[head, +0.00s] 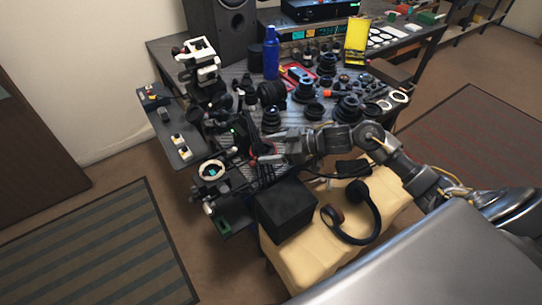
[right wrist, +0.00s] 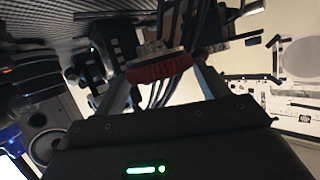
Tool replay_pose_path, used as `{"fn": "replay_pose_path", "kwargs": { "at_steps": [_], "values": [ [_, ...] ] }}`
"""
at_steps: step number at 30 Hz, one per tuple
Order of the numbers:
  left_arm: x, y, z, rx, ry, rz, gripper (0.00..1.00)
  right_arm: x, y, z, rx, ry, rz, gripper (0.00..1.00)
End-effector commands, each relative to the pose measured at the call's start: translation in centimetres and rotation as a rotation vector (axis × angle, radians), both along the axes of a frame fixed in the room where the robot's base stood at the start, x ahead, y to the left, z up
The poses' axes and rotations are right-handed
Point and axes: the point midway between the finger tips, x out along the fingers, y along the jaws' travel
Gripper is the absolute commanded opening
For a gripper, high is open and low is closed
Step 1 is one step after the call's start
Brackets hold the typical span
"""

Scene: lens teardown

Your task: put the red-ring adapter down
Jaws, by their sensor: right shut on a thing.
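My right gripper (head: 262,150) reaches in from the right over the front left part of the cluttered table (head: 165,50). In the right wrist view, my right gripper (right wrist: 165,78) is shut on the red-ring adapter (right wrist: 160,69), whose ribbed red rim spans between the two fingers. A paler metallic part shows against the red rim. In the head view the adapter is small and mostly hidden by the gripper. I cannot tell whether it touches a surface. My left gripper is not in view.
Black lens parts (head: 304,91) crowd the table's middle and right. A blue bottle (head: 271,54) and a yellow box (head: 356,40) stand behind. A ring-topped fixture (head: 212,170) is left of the gripper. A black box (head: 285,209) and headphones (head: 357,213) lie on the beige seat in front.

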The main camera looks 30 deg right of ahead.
Motion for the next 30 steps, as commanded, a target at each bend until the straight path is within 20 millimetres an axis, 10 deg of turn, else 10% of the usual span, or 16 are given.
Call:
{"fn": "replay_pose_path", "kwargs": {
  "at_steps": [30],
  "values": [
    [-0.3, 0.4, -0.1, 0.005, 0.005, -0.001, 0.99, 2.0, -0.9, -5.7, 0.000, -0.002, 0.001, 0.41]
  ]
}}
